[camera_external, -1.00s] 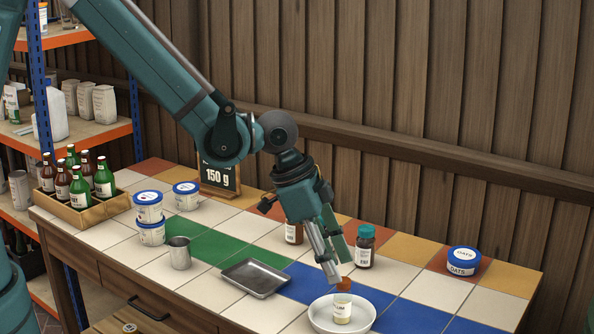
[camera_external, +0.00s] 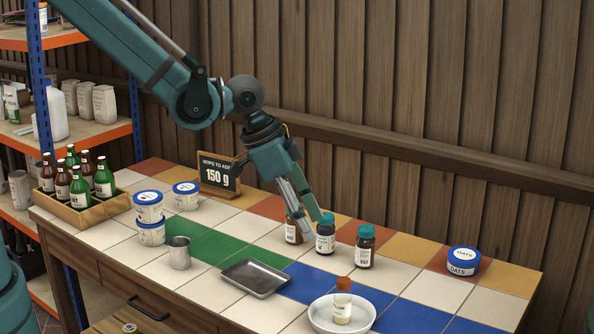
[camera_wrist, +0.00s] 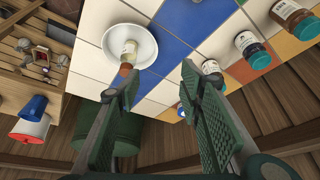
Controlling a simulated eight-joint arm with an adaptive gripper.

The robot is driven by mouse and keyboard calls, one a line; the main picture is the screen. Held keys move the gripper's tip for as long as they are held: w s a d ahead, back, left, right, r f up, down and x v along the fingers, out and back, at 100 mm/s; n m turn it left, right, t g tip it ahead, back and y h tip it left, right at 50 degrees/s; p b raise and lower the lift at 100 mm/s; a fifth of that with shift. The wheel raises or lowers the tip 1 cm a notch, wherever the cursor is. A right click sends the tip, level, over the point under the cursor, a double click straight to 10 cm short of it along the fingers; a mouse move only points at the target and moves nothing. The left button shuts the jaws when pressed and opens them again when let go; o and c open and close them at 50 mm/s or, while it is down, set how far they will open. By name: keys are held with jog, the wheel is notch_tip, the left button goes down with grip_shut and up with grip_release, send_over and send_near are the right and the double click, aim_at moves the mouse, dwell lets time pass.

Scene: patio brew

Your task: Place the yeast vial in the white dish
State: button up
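The white dish (camera_external: 315,322) stands at the front right of the table and also shows in the wrist view (camera_wrist: 147,57). A small pale vial (camera_external: 342,305) with an orange cap stands upright in it; its label seems to end in "LUM", and I cannot read it as yeast. The vial also shows in the wrist view (camera_wrist: 129,50). My gripper (camera_external: 314,229) is open and empty, up and away from the dish, overlapping the back bottles in the external view. Its fingers (camera_wrist: 167,105) are spread in the wrist view with nothing between them.
A brown bottle (camera_external: 291,233), a dark bottle (camera_external: 325,240) and another brown bottle (camera_external: 365,250) stand in a row behind. A metal tray (camera_external: 254,278), a steel cup (camera_external: 180,254), an oats tub (camera_external: 463,262) and a bottle crate (camera_external: 92,213) are also on the table.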

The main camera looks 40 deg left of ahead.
jog(key=s+a+r+n+t, duration=0.15)
jog(key=a+r, duration=0.25)
jog(key=a, duration=0.5)
jog(key=a+r+n+y, duration=0.15)
jog(key=a+r, duration=0.25)
jog(key=a, duration=0.5)
jog(key=a+r+n+t, duration=0.15)
jog(key=a+r, duration=0.25)
jog(key=a, duration=0.6)
jog(key=s+a+r+n+y, duration=0.1)
jog(key=s+a+n, duration=0.2)
jog(key=s+a, duration=0.4)
jog(key=s+a+r+n+t+y, duration=0.1)
jog(key=s+a+n, duration=0.2)
jog(key=s+a, duration=0.4)
jog(key=a, duration=0.8)
jog(key=shift+n, duration=0.35)
